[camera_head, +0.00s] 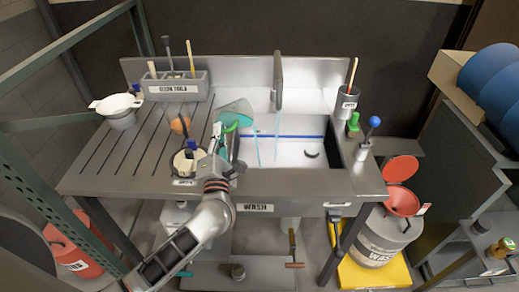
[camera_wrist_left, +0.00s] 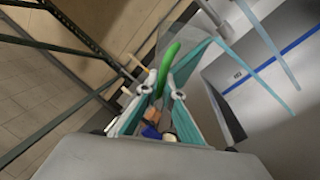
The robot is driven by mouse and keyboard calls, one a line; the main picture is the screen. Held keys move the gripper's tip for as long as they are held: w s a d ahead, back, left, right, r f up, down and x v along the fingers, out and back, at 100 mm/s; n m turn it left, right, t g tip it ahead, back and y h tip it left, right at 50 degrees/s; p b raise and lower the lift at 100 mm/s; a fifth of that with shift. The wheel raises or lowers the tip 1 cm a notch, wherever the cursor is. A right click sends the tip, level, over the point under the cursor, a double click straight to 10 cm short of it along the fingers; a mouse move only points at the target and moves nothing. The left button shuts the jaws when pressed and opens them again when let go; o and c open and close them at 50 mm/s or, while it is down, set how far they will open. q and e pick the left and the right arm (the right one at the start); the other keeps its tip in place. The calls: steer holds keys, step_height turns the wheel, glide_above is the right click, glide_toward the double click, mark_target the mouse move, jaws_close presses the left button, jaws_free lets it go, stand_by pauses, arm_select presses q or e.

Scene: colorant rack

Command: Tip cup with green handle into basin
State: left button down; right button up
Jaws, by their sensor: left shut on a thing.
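The cup (camera_head: 238,108) is translucent teal and is tilted over the left rim of the basin, with its mouth toward the right. Its green handle (camera_head: 231,127) is between the fingers of my left gripper (camera_head: 226,141), which is shut on it. In the left wrist view the green handle (camera_wrist_left: 168,66) rises between the fingertips, with teal cup wall behind it. The basin (camera_head: 290,180) is a grey metal sink with a pale inside and a blue line. A thin teal streak (camera_head: 257,150) runs down into it below the cup. My right gripper is not in view.
A tap (camera_head: 278,82) stands behind the basin, close right of the cup. A holder (camera_head: 190,167) with tools stands left of my gripper, and a tool rack (camera_head: 175,86) is at the back left. A white funnel-topped pot (camera_head: 120,118) stands on the ribbed drainboard (camera_head: 100,165).

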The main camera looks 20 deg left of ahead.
arm_select(q)
steer(key=shift+d+r+m+t+b, duration=0.15)
steer(key=shift+r+m+t+b, duration=0.3)
steer(key=shift+m, duration=0.45)
stand_by(1.7)
steer(key=shift+d+f+m+t, duration=0.15)
steer(key=shift+d+m+t, duration=0.3)
steer(key=shift+d+m, duration=0.45)
stand_by(1.4)
steer(key=shift+r+m+t+h+p, duration=0.3)
steer(key=shift+m+h+p, duration=0.1)
steer(key=shift+m+p, duration=0.35)
stand_by(0.4)
steer(key=shift+d+m, duration=0.1)
steer(key=shift+m, duration=0.15)
